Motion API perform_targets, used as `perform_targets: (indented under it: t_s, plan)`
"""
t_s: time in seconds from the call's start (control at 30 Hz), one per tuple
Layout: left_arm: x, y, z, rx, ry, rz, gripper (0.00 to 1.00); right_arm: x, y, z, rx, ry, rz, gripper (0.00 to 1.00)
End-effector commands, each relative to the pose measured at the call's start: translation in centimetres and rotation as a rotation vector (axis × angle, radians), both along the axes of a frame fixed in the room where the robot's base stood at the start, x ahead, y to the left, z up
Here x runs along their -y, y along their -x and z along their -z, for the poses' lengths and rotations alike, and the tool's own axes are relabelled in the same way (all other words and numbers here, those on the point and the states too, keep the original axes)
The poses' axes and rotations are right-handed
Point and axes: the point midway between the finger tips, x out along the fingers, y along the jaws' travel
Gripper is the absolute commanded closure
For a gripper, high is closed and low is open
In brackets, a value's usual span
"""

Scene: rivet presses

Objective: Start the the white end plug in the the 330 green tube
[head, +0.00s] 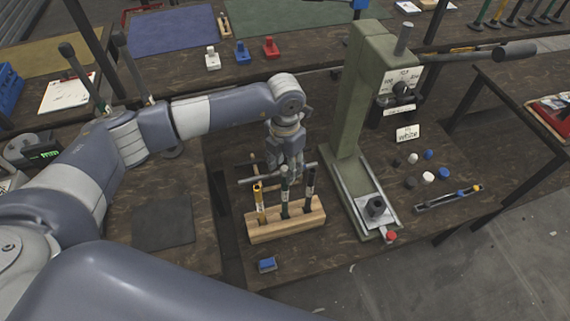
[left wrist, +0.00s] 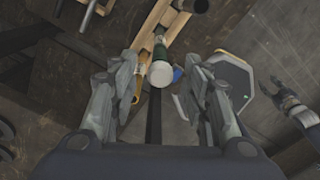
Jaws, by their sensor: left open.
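A wooden rack (head: 262,234) holds three upright tubes: a yellow one (head: 260,203), the green tube (head: 284,196) in the middle and a dark one (head: 309,190). My left gripper (head: 290,170) is over the green tube's top in the head view. In the left wrist view its fingers (left wrist: 160,88) are open, one on each side of the green tube (left wrist: 160,50). A round white piece (left wrist: 161,74), consistent with the white end plug, covers the tube's near end; its depth is unclear. What looks like my right gripper (left wrist: 288,103) shows small at the right edge.
A green press (head: 352,110) stands right of the rack. Beyond it lie loose white plugs (head: 428,177), blue plugs (head: 443,174) and dark ones, by a "white" sign (head: 407,133). A dark mat (head: 163,221) lies left.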

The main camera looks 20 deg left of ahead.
Motion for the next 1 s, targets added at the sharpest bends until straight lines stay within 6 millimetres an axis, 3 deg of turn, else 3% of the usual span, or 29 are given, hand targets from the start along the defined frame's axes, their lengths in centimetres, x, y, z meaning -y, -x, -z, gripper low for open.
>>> perform_targets:
  t_s: [0.17,0.5,0.7,1.0]
  plan:
    - [0.0,-0.1,-1.2,0.002,0.001,-0.001,0.56,0.2,0.0,0.0,0.0,0.002,-0.001,0.6]
    - [0.0,-0.1,-8.2,0.003,0.0,0.0,0.56,0.0,0.0,0.0,0.0,0.0,0.0,0.6]
    - [0.0,-0.1,-11.1,0.002,0.001,0.0,0.56,0.0,0.0,0.0,0.0,0.0,0.0,0.6]
    - [0.0,0.0,-12.0,-0.001,0.0,0.0,0.56,0.0,0.0,0.0,0.0,0.0,0.001,0.6]
